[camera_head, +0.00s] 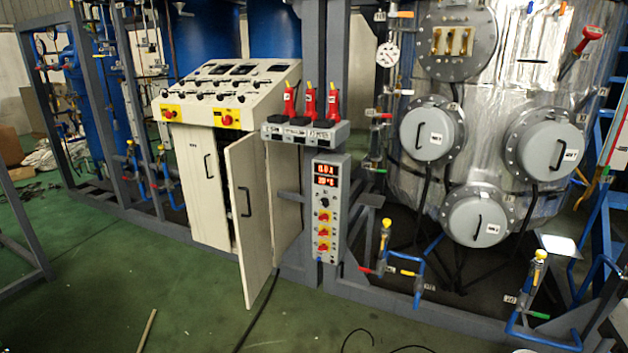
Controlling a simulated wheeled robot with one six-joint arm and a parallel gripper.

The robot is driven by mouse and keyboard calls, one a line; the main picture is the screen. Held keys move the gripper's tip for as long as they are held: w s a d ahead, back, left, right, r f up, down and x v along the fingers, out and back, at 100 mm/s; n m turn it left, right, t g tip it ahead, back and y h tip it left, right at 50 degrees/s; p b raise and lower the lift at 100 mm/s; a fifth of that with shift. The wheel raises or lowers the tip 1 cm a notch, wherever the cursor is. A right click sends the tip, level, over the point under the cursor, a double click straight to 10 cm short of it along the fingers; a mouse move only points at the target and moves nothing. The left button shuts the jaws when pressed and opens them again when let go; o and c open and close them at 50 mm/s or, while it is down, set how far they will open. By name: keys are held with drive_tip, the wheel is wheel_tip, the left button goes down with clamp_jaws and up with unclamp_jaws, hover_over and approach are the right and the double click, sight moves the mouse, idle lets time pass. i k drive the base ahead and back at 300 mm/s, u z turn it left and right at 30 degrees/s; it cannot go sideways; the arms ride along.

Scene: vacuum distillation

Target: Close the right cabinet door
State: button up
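The right cabinet door (250,218) is a cream panel with a dark handle (246,196). It stands ajar, swung out toward me, and a dark gap shows along its left side. The cabinet (285,205) is cream and sits under a sloped control console (228,92) with several dark knobs. The left cabinet door (203,185) has its own dark handle and looks shut. My gripper is not in view.
A grey control box (327,210) with red displays stands just right of the cabinet. Blue pipes with yellow valves (537,268) stick out at lower right. A dark cable (262,318) runs over the green floor (195,310), which is mostly clear in front.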

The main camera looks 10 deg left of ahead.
sight(245, 162)
drive_tip(key=u, duration=0.75)
drive_tip(key=i, duration=2.25)
drive_tip(key=u, duration=0.65)
